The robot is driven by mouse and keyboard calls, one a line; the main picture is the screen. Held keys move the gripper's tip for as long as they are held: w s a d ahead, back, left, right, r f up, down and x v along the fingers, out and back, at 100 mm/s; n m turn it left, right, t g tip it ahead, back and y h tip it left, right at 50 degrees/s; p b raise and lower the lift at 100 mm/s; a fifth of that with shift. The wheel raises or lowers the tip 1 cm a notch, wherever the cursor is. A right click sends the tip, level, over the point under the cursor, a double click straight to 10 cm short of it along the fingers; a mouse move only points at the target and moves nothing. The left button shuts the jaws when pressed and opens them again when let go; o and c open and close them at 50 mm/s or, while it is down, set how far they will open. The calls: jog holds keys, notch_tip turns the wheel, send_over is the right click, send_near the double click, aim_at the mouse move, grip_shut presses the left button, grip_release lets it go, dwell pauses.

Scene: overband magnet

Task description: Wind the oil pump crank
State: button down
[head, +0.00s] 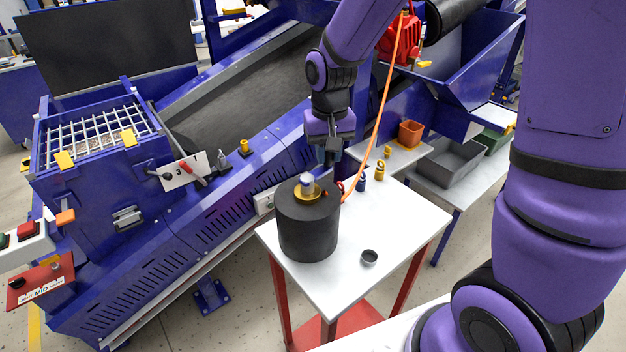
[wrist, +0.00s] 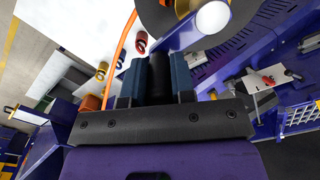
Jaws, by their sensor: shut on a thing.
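The oil pump (head: 308,225) is a black drum on a small white table, with a brass fitting (head: 307,192) and a pale cap on top. It also shows at the top of the wrist view (wrist: 160,14). My gripper (head: 331,156) points down just behind and above the drum's right side. In the wrist view my gripper (wrist: 157,80) has its two blue-grey fingers closed on a dark upright piece, which looks like the crank handle (wrist: 160,76).
An orange hose (head: 377,125) rises from beside the pump. The white table (head: 400,225) also bears a small dark cup (head: 369,257) and blue and yellow eye-shaped fittings. The blue conveyor frame (head: 215,205) stands close on the left.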

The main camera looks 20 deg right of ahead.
jog(key=shift+s, duration=0.5)
jog(key=shift+s, duration=1.05)
jog(key=shift+s+a+r, duration=0.1)
jog(key=shift+s+a, duration=0.15)
jog(key=shift+s, duration=0.65)
